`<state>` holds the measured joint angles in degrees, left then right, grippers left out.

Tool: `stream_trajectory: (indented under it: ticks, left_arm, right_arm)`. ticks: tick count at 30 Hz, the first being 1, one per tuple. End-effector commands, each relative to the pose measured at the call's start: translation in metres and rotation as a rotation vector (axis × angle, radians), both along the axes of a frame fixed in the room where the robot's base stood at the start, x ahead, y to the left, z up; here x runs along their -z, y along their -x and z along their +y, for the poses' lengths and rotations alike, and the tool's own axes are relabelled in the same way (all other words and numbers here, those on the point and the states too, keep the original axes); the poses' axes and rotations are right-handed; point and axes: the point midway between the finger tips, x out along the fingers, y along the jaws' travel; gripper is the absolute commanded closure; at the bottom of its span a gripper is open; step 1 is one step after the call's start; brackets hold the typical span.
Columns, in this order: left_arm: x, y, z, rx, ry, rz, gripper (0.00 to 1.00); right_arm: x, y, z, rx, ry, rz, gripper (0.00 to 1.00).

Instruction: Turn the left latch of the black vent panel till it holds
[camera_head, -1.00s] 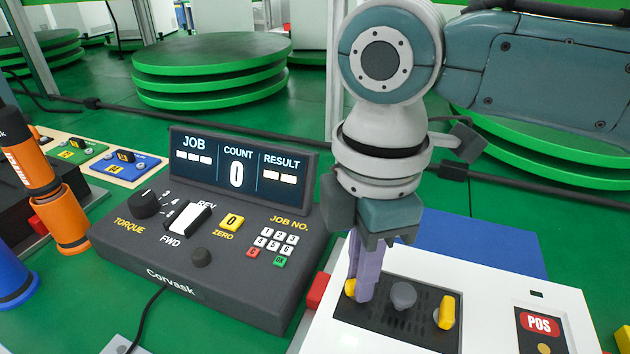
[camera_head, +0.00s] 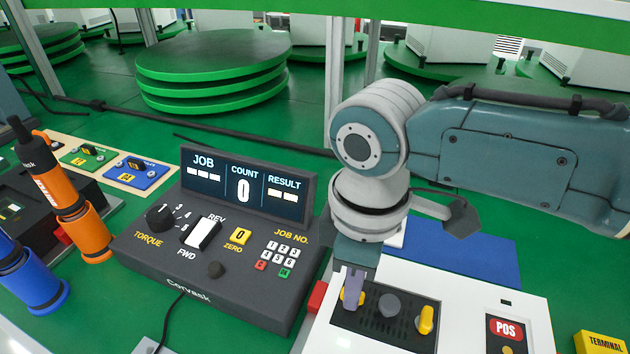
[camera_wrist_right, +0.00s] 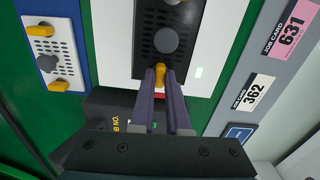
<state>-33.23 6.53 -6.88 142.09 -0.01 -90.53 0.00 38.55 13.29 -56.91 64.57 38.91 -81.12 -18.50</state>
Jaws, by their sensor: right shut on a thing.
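The black vent panel (camera_head: 375,324) sits in the white top of a unit at the lower right of the head view. It has a grey round knob (camera_head: 390,305) in the middle and a yellow right latch (camera_head: 427,318). My right gripper (camera_head: 352,300) points down over the yellow left latch (camera_head: 345,296), which its purple fingers partly cover. In the right wrist view the fingers (camera_wrist_right: 162,88) are on either side of that latch (camera_wrist_right: 160,74), shut on it; the panel (camera_wrist_right: 148,62) shows beyond. My left gripper is not in view.
A dark console (camera_head: 215,262) with a display stands left of the unit. An orange screwdriver (camera_head: 60,190) in its holder is farther left. A red block (camera_head: 317,297) is close to the panel's left side. A yellow terminal box (camera_head: 603,343) is at lower right.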

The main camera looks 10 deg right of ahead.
Motion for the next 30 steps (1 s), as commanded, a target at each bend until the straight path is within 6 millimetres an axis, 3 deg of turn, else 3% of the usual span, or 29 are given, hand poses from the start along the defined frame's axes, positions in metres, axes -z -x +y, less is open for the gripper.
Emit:
stream_trajectory:
  ticks: [11,12,20,30]
  left_arm:
    - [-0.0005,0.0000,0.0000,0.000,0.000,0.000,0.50]
    - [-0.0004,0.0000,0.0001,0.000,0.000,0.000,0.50]
    - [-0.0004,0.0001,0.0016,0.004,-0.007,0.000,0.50]
    - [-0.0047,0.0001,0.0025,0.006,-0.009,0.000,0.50]
  right_arm:
    - [-0.0005,-0.0002,0.0009,0.004,-0.002,0.000,1.00]
    - [-0.0005,-0.0002,0.0009,0.004,-0.002,0.000,0.84]
    - [-0.0003,-0.0002,0.0005,0.004,-0.002,-0.001,0.55]
    - [-0.0091,-0.0007,0.0004,0.004,-0.002,-0.002,0.55]
